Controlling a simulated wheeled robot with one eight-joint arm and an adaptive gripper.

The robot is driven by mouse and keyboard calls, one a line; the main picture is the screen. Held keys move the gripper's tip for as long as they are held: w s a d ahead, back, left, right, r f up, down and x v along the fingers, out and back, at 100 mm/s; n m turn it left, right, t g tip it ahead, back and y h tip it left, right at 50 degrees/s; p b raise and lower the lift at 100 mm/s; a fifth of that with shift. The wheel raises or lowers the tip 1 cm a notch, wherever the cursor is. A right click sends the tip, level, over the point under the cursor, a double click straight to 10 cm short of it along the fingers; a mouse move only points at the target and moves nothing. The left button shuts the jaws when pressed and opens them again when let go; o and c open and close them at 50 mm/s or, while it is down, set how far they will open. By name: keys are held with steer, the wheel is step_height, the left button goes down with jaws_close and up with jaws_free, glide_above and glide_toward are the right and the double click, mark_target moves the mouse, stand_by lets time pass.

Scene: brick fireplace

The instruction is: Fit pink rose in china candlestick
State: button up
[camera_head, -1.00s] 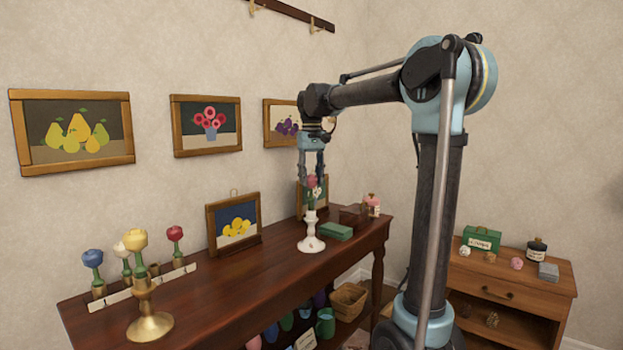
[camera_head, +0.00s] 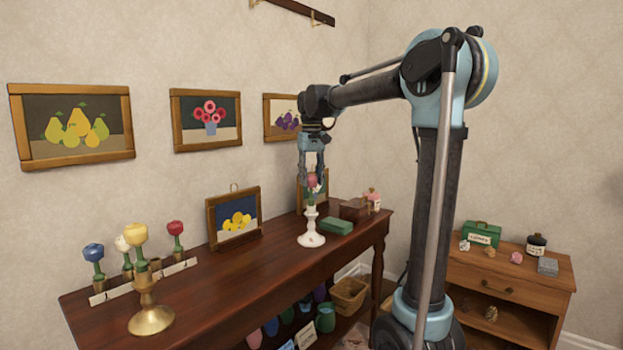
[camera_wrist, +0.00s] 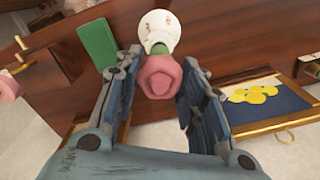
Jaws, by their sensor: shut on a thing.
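The pink rose (camera_head: 312,183) is held upright between the fingers of my gripper (camera_head: 313,176), right above the white china candlestick (camera_head: 311,237) on the dark wooden table (camera_head: 240,277). Its short green stem reaches down to the candlestick's top; I cannot tell whether it is inside the socket. In the wrist view the pink bloom (camera_wrist: 160,77) lies between the two fingers of my gripper (camera_wrist: 156,90). The candlestick (camera_wrist: 158,28) shows just beyond it, with the green stem running toward its socket.
A brass candlestick (camera_head: 151,318) with a yellow flower and a rack (camera_head: 113,293) of several flowers stand at left. A framed lemon picture (camera_head: 233,218) leans behind. A green box (camera_head: 337,226) and brown box (camera_head: 354,209) stand close right of the china candlestick.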

steer(key=shift+f, duration=0.25)
steer(key=o, duration=1)
step_height(320, 180, up, 12)
steer(key=shift+w+f, duration=0.1)
steer(key=s+d+f+m+t, duration=0.1)
steer(key=s+d+f+m, duration=0.1)
steer(key=s+d+f, duration=1.55)
steer(key=s+f, duration=0.3)
steer(key=f, duration=0.2)
steer(key=s+d+f+m, duration=0.1)
steer(key=s+d+f, duration=0.1)
steer(key=s+f, duration=0.3)
steer(key=s+d+f+m+t, duration=0.1)
steer(key=s+d+f, duration=0.1)
steer(key=s+f, duration=0.4)
steer(key=shift+d+f, duration=0.15)
steer(key=shift+f, duration=1.2)
steer(key=shift+d+f, duration=0.15)
steer(key=shift+f, duration=1.15)
